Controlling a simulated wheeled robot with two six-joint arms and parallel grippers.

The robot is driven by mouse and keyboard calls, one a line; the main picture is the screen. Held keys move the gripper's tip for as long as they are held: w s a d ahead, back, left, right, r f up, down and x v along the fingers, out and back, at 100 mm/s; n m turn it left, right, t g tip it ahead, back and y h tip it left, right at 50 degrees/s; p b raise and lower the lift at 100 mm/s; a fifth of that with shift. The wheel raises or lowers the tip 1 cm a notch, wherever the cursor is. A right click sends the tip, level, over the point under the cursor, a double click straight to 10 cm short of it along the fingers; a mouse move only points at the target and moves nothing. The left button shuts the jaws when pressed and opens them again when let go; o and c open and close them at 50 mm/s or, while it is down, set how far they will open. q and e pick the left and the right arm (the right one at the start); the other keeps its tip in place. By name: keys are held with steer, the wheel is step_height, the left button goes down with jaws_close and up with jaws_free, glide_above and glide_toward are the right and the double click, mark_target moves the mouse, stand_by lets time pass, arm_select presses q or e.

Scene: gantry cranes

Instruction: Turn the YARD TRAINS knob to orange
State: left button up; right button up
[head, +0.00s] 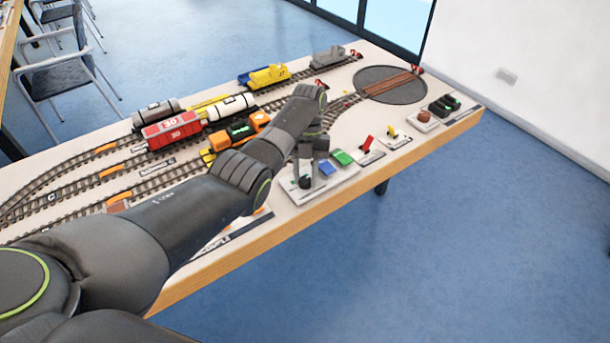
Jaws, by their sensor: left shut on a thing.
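My left arm reaches across the table from the lower left. My left gripper (306,172) points down over a pale control panel (322,190) at the table's front edge. It is shut on a small dark knob (305,182), taken to be the YARD TRAINS knob. The fingers and wrist hide most of the knob, and I cannot tell which way it points. A blue patch (326,168) and a green patch (342,157) show on the panel to the right of the gripper. No orange patch or panel lettering can be made out. My right gripper is not in view.
A red lever (366,145) and a yellow lever (391,131) stand to the right along the front edge. A red wagon (172,131), an orange locomotive (240,130) and a yellow-blue wagon (264,76) stand on the tracks behind. A turntable (385,95) lies at the far right.

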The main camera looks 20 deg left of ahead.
arm_select(q)
steer(key=shift+m, duration=0.7)
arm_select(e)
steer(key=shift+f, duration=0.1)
arm_select(q)
steer(key=o, duration=1)
steer(key=shift+c, duration=0.2)
